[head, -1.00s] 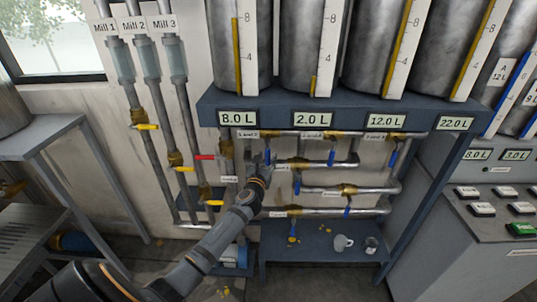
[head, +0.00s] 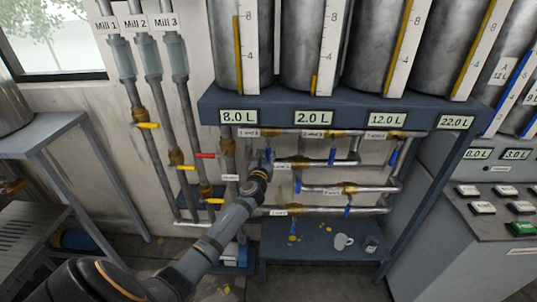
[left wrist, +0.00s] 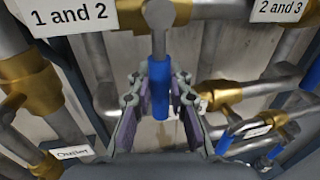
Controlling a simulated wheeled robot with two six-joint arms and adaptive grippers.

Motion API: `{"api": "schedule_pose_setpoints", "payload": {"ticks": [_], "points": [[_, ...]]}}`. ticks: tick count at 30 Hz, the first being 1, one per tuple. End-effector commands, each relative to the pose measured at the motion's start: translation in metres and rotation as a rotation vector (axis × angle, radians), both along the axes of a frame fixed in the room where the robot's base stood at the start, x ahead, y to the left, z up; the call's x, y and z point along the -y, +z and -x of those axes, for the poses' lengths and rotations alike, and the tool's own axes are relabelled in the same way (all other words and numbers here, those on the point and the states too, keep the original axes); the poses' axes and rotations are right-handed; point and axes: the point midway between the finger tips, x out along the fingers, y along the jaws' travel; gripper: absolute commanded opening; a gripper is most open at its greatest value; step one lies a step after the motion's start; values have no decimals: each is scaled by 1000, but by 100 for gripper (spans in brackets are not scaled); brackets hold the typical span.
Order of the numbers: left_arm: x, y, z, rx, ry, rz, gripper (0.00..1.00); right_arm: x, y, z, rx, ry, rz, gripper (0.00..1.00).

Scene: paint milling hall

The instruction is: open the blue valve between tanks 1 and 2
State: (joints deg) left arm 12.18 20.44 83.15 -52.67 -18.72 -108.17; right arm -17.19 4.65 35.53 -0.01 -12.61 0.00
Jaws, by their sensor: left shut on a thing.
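The blue valve handle (left wrist: 159,70) sits below the label "1 and 2" (left wrist: 68,18) in the left wrist view. It hangs from a grey stem under a brass valve body. My left gripper (left wrist: 160,95) is shut on this handle, one finger on each side. In the head view my left gripper (head: 266,162) is at the pipes below the tank shelf, and my arm and gripper mostly hide the handle there. Tank 1 (head: 223,50), above the 8.0 L display, and tank 2 (head: 298,50), above the 2.0 L display, stand on the shelf. My right gripper is not in view.
Other blue handles, such as the one at "2 and 3" (head: 332,156), hang to the right. Lower pipes run close below my gripper. Mill pipes with yellow and red handles (head: 205,156) stand to the left. A mug (head: 343,241) is on the low shelf.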

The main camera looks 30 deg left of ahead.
Motion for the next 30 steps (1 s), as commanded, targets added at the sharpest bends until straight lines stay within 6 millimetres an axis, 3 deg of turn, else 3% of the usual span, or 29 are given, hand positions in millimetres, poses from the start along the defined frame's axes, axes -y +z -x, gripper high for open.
{"api": "schedule_pose_setpoints", "payload": {"ticks": [14, 30], "points": [[5, -4, -2, 39, -1, 66, 0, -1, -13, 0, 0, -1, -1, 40], [28, -1, -16, 279, 0, 464, 0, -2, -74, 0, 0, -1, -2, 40]]}}
